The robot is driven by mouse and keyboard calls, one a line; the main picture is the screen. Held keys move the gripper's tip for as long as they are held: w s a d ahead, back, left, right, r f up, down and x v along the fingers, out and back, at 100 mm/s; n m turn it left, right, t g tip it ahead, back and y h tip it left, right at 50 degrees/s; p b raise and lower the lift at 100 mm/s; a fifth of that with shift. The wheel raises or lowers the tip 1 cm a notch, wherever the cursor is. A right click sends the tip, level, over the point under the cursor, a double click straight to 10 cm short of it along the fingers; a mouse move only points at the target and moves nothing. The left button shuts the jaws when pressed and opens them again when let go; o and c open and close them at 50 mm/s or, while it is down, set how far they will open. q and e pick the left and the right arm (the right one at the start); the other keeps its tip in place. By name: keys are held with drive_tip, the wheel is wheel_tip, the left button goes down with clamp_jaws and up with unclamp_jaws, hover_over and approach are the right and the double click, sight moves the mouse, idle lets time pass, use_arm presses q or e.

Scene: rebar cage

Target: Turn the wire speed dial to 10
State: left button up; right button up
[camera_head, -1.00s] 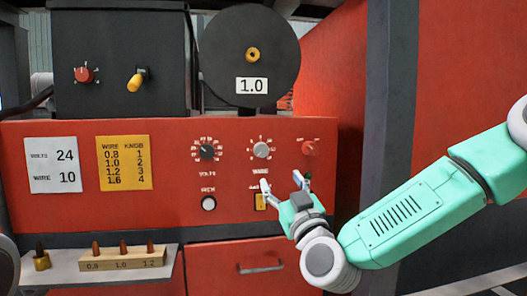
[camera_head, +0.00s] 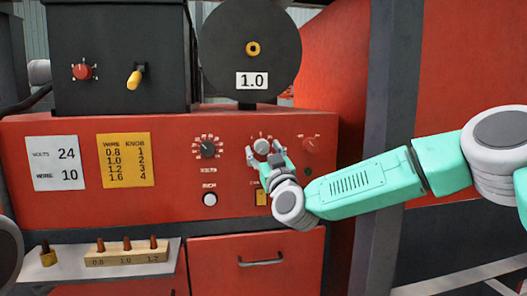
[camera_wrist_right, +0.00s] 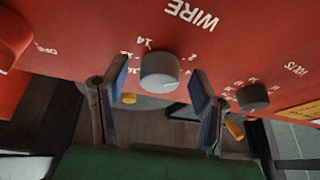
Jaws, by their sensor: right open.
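The wire speed dial (camera_head: 262,146) is a light grey knob on the red panel, above the middle of the machine front. In the right wrist view the same dial (camera_wrist_right: 160,71) stands between the two fingers, near the label WIRE. My right gripper (camera_head: 265,155) is open, with its fingers on either side of the dial. In the wrist view the right gripper (camera_wrist_right: 165,95) shows a gap between each finger and the knob. A white card (camera_head: 55,165) reads VOLTS 24 and WIRE 10. My left gripper is not in view.
A dark volts dial (camera_head: 207,149) is left of the wire dial, and a red knob (camera_head: 310,145) is to its right. A white button (camera_head: 209,199) and yellow switch (camera_head: 261,197) are below.

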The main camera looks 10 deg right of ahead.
drive_tip(key=c, duration=1.2)
drive_tip(key=shift+o, duration=0.2)
